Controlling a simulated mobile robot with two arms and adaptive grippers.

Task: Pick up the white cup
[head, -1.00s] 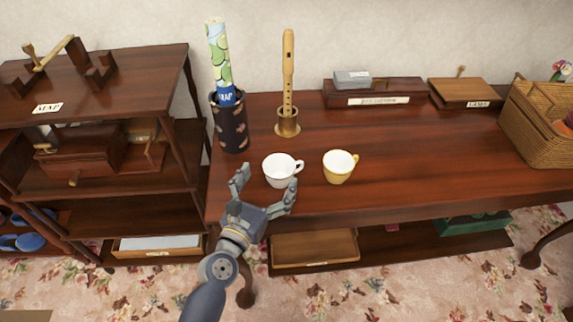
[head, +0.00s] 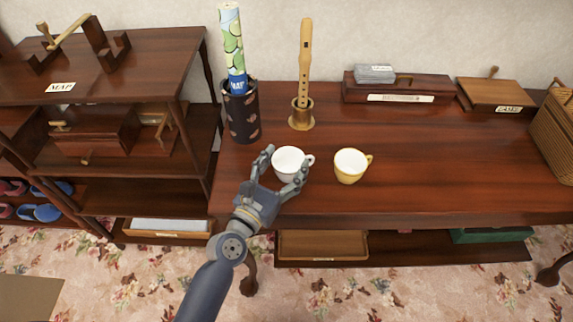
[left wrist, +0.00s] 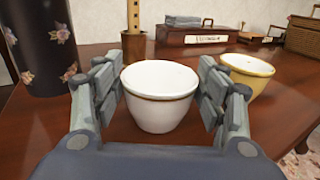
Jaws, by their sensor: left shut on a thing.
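The white cup (head: 289,163) stands upright on the wooden table, near its front left part. My left gripper (head: 282,170) reaches in from the front with its fingers on both sides of the cup, shut on it. In the left wrist view the white cup (left wrist: 160,97) sits between the two fingers, its inside empty; its handle is hidden there. A yellow cup (head: 350,167) stands just to the right, apart from the gripper, and also shows in the left wrist view (left wrist: 247,75). My right gripper is not in view.
A dark flowered vase (head: 242,115) with a rolled map stands behind the cup. A wooden recorder (head: 305,65) stands upright in a brass holder (head: 301,120). Boxes line the table's back, and a wicker basket (head: 556,135) is at right. Shelves (head: 100,185) stand at left. The table's right-centre is clear.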

